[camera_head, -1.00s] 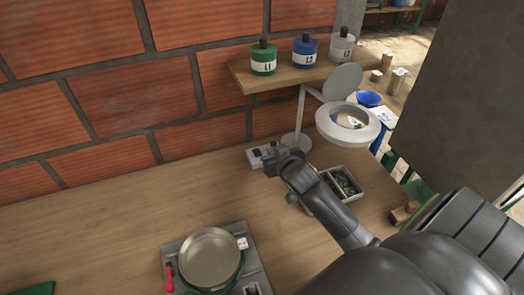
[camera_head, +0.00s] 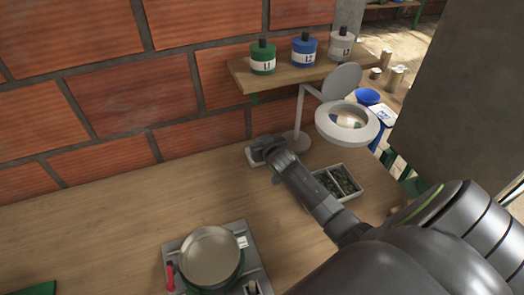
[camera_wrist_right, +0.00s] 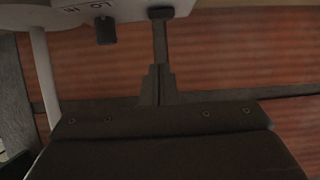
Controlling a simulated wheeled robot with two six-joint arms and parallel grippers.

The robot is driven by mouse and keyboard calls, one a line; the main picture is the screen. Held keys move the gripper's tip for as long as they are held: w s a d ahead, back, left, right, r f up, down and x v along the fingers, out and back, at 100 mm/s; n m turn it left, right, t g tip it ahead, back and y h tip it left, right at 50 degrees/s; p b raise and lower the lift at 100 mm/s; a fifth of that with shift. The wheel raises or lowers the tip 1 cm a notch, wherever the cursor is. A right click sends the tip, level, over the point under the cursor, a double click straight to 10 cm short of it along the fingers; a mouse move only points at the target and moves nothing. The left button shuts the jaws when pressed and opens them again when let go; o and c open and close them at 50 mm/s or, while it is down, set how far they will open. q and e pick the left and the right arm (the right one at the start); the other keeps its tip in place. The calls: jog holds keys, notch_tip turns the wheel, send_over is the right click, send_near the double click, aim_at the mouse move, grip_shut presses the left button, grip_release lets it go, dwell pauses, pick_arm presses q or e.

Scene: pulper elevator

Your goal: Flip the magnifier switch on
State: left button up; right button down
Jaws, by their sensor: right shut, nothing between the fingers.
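The magnifier (camera_head: 348,122) is a white ring lens with a raised grey lid on a jointed arm, standing on a round base at the back of the bench. Its white switch box (camera_head: 251,160) is left of the base and mostly hidden by my right gripper (camera_head: 262,150). In the right wrist view, my gripper (camera_wrist_right: 159,75) is shut and empty. A white panel (camera_wrist_right: 75,15) marked "LO HI" shows at the top, with a dark knob (camera_wrist_right: 105,30). A dark block (camera_wrist_right: 160,12) sits right of the knob, in line with the fingertips. Contact cannot be told. My left gripper is not in view.
A shelf (camera_head: 290,78) with green, blue and grey labelled jars is above, against the brick wall. A tray of dark pieces (camera_head: 338,182) lies beside my right arm. A scale with a metal pan (camera_head: 210,255) stands in front. The bench's left is mostly clear.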

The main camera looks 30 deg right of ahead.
jog(key=shift+s+a+f, duration=0.1)
jog(key=shift+s+f, duration=0.15)
jog(key=shift+f, duration=0.7)
jog(key=shift+s+a+f, duration=0.1)
jog(key=shift+s+f, duration=0.15)
jog(key=shift+f, duration=0.7)
jog(key=shift+s+f+b, duration=0.15)
jog(key=shift+f+b, duration=0.15)
jog(key=shift+f, duration=0.3)
jog(key=shift+r, duration=0.15)
jog(key=shift+r+p, duration=0.75)
jog(key=shift+p, duration=0.15)
jog(key=shift+r, duration=0.1)
